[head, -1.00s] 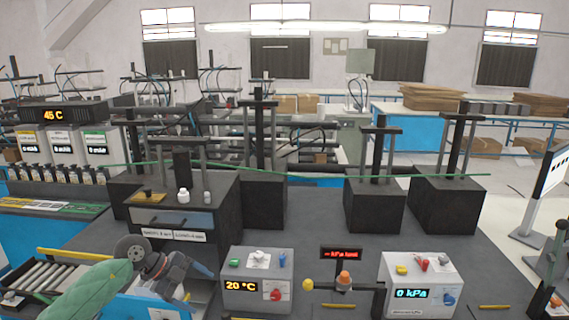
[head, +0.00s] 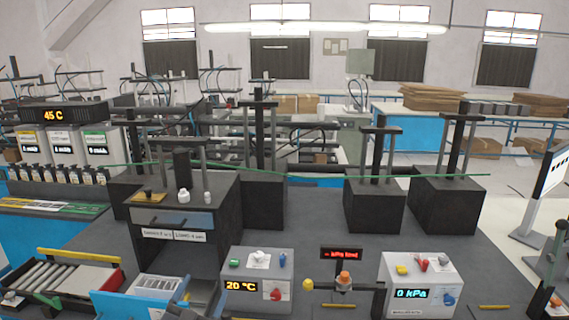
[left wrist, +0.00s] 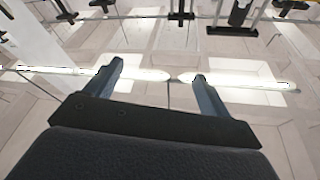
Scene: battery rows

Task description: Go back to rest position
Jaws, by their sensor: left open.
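My left gripper (left wrist: 158,72) shows in the left wrist view, with its two grey fingers spread apart and nothing between them. Neither gripper shows in the head view. My right gripper is in neither view.
In the head view, a grey box reading 20 °C (head: 256,288) and one reading 0 kPa (head: 419,290) stand at the front. A black cabinet (head: 225,235), a roller tray (head: 58,285) and several black presses (head: 375,208) surround bare grey tabletop (head: 330,225).

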